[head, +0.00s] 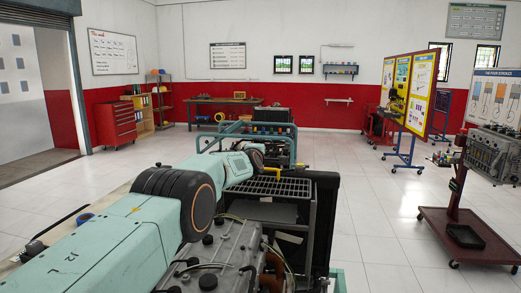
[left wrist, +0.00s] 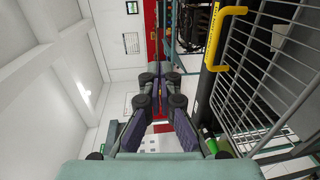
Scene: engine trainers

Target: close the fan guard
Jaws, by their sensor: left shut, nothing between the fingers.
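The fan guard (head: 270,187) is a dark wire grille, lying about flat at the front of the engine trainer in the head view. Its yellow handle (head: 272,170) is at its far edge, partly hidden by my left arm. In the left wrist view the guard's wires (left wrist: 265,80) fill the right side, with the yellow handle (left wrist: 213,40) at upper right. My left gripper (left wrist: 158,82) is shut and empty, left of the handle and apart from it in that view. In the head view its fingers are hidden or too small to tell. My right gripper is not in view.
The engine (head: 215,250) is under and beside my left arm. A black upright panel (head: 325,215) stands right of the guard. Teal frame tubes (head: 250,124) rise behind it. A dark red wheeled stand (head: 465,235) is at right. The floor between is clear.

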